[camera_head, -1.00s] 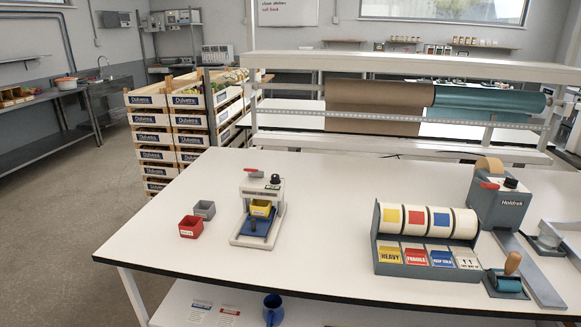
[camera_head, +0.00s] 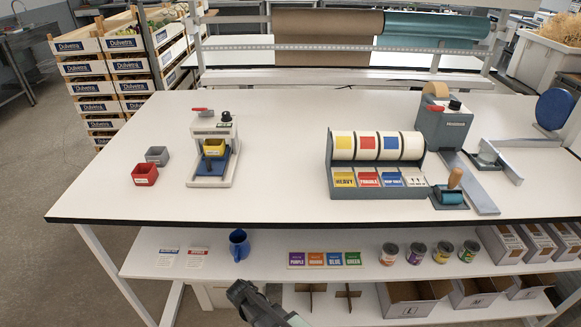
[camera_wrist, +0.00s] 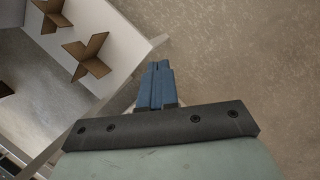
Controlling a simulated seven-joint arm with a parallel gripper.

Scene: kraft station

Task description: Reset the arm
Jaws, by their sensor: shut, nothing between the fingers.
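My gripper (camera_head: 240,290) shows at the bottom of the head view, in front of the bench and below the tabletop, apart from everything. In the wrist view its blue fingers (camera_wrist: 156,85) are together with nothing between them. Below them is bare floor, with the white lower shelf (camera_wrist: 120,22) and brown cardboard cross pieces (camera_wrist: 88,55) to the left.
The white tabletop (camera_head: 270,170) carries a small press (camera_head: 213,150), red (camera_head: 145,175) and grey (camera_head: 157,155) bins, a label dispenser (camera_head: 375,165) and a tape machine (camera_head: 443,120).

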